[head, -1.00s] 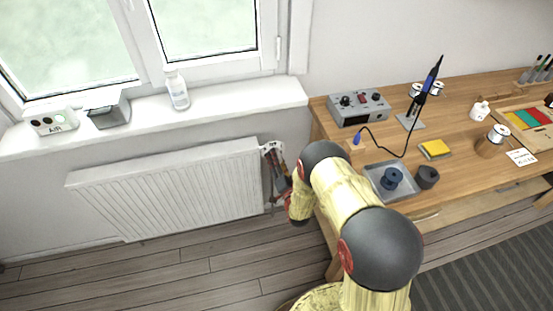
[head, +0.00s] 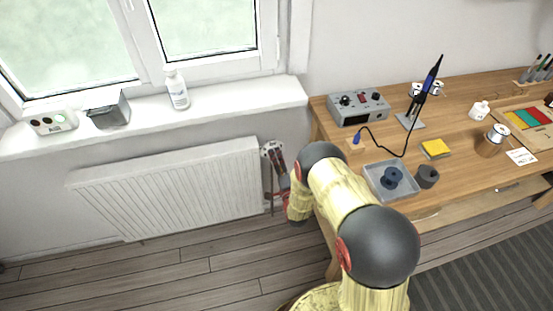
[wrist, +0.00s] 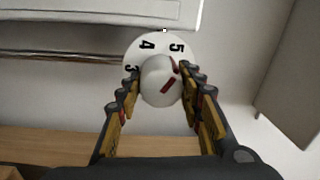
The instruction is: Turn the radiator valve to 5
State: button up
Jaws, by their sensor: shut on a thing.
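The radiator valve (wrist: 160,80) is a round white knob with a red mark, in front of a white dial (wrist: 146,46) with black numbers. In the wrist view 3, 4 and 5 can be read. The red mark on the knob is slanted; its upper end leans to the right, toward the 5 side. My gripper (wrist: 161,92) is shut on the knob, one finger on each side. In the head view my gripper (head: 280,175) is at the right end of the radiator (head: 170,190), and the knob is mostly hidden behind it.
A wooden workbench (head: 455,185) stands right of the radiator, close to my arm. It carries a grey control box (head: 358,107), a tray (head: 375,188) and a soldering iron (head: 430,78). The windowsill (head: 140,128) above holds a white bottle (head: 177,90). Bare floor lies below the radiator.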

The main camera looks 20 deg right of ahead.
jog(key=shift+s+f, duration=0.1)
jog(key=shift+f, duration=0.05)
jog(key=o, duration=0.8)
jog(key=shift+o, duration=1.4)
jog(key=shift+o, duration=0.4)
jog(key=s, duration=1.1)
jog(key=shift+s+f, duration=0.15)
jog(key=shift+s, duration=0.25)
jog(key=shift+d, duration=0.1)
